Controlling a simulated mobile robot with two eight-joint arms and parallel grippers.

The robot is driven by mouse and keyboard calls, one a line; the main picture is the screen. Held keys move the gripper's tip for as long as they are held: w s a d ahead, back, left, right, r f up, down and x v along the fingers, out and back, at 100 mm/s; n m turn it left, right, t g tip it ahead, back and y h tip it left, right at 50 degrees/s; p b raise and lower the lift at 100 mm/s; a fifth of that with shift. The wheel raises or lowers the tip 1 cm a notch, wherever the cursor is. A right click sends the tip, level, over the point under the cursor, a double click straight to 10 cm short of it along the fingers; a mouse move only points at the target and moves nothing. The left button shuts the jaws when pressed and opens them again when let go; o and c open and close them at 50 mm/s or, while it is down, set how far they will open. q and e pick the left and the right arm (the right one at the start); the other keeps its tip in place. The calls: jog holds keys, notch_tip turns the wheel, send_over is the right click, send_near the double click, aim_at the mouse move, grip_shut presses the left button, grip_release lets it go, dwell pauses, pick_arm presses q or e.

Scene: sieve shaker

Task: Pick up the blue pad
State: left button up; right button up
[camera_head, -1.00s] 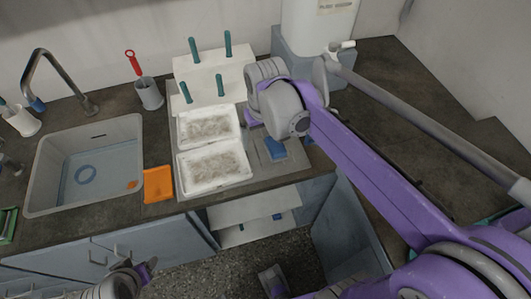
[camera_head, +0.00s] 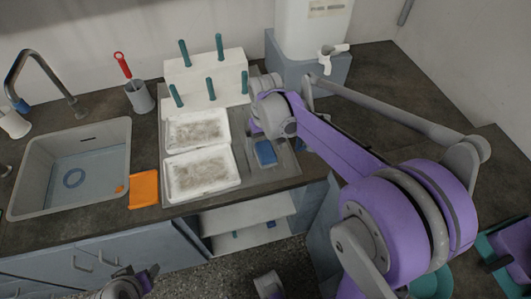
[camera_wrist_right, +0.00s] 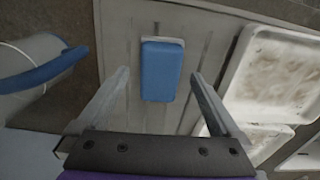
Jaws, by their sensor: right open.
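The blue pad (camera_head: 265,152) lies on the grey tray (camera_head: 283,171), to the right of the white trays. In the right wrist view the blue pad (camera_wrist_right: 161,71) lies ahead of my right gripper (camera_wrist_right: 161,88), roughly centred between its two fingers. The fingers are spread wide and hold nothing. In the head view the right gripper is mostly hidden behind my purple arm, above and near the pad. My left arm shows only in part at the bottom edge, and its fingers are not clear.
Two white trays with grey residue (camera_head: 202,174) sit left of the pad. A white rack with green pegs (camera_head: 208,80) stands behind them. A white container with a tap (camera_head: 313,32) stands at the back.

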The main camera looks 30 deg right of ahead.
aim_at(266, 150)
notch_tip(266, 150, down, 2)
jog(key=shift+f, duration=0.1)
jog(key=c, duration=1.4)
notch_tip(266, 150, up, 10)
jog(key=shift+r+p, duration=0.1)
jog(key=shift+p, duration=0.4)
jog(key=o, duration=0.8)
jog(key=c, duration=0.6)
